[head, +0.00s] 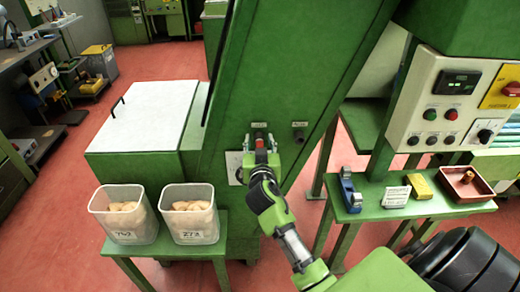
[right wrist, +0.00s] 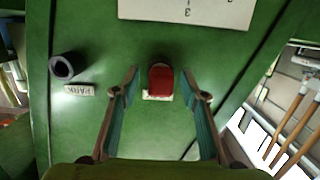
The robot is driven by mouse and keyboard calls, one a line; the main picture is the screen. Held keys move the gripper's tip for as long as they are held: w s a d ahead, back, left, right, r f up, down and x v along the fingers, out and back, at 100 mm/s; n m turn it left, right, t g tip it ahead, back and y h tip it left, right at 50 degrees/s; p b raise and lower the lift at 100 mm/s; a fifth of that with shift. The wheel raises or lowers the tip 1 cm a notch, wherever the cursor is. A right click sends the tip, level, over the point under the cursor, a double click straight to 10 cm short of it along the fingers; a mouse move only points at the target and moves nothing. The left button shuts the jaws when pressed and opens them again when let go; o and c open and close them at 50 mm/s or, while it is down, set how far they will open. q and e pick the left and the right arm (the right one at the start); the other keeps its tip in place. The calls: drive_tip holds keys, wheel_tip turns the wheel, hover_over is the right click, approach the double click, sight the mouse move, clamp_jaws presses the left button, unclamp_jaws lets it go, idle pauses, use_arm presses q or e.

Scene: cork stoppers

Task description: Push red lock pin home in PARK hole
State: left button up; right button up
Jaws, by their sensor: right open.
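The red lock pin (head: 259,140) sits in a hole on the green machine column. In the right wrist view its rounded red end (right wrist: 160,78) faces me, with a pale label partly hidden at its base. The PARK hole, a dark ringed socket (right wrist: 62,66), is apart to the left there and looks empty; the PARK label (right wrist: 79,90) is beside it. In the head view this socket (head: 299,136) is right of the pin. My right gripper (head: 262,147) is open, its fingers (right wrist: 161,88) on either side of the pin with gaps. My left gripper is out of view.
Two clear tubs of corks (head: 125,217) (head: 190,216) stand on a green stand at left. At right, a green shelf holds a blue dispenser (head: 348,190), a yellow box (head: 420,187) and a red tray (head: 490,190). A control panel (head: 450,105) hangs above.

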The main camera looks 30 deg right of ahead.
drive_tip(key=b+v, duration=0.3)
drive_tip(key=v, duration=1)
drive_tip(key=shift+s, duration=0.3)
